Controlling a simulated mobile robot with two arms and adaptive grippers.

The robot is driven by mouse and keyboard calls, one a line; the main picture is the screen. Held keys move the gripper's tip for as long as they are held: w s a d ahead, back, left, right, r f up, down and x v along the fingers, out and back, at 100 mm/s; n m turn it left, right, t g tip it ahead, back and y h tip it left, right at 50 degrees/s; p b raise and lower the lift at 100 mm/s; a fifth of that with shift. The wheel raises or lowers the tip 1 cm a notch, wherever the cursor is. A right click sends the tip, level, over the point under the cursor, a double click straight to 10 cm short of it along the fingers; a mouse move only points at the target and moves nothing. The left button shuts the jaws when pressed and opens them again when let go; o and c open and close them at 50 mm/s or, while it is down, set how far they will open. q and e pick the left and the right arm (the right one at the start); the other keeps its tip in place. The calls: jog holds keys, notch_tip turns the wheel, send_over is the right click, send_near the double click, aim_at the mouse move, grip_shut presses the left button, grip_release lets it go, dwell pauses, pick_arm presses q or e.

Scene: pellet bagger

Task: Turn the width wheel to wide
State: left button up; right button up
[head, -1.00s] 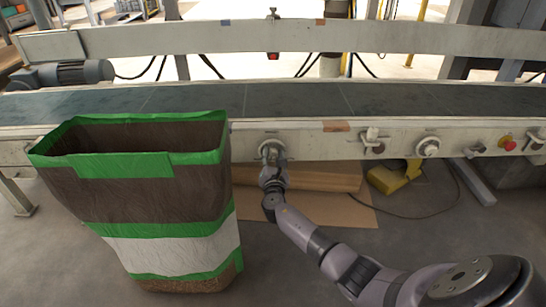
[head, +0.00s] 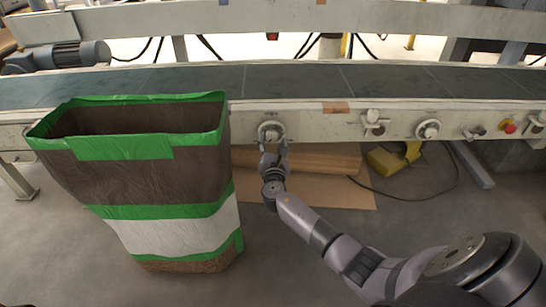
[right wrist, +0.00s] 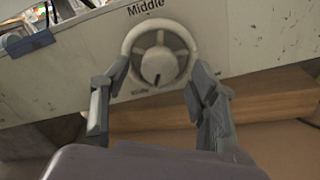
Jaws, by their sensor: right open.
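A pale spoked wheel (head: 271,131) is on the conveyor's front panel, right of the bag. In the right wrist view this wheel (right wrist: 135,37) has the word "Middle" above it. A dark mark sits low on its hub, and the small lettering below the rim is not readable. My right gripper (head: 273,146) is open just below the wheel. In the right wrist view, the fingers of the right gripper (right wrist: 156,78) stand apart at the wheel's lower left and lower right; I cannot tell whether they touch the rim. My left gripper is not in view.
A large brown, green and white bag (head: 130,190) stands at left, close to my right gripper. Another round wheel (head: 428,129), clamp-like fittings (head: 374,122) and a red button (head: 508,127) sit farther right. Cardboard (head: 335,192) lies on the floor below.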

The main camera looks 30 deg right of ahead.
jog(key=v, duration=0.9)
jog(key=shift+s, duration=0.3)
jog(key=shift+a, duration=0.15)
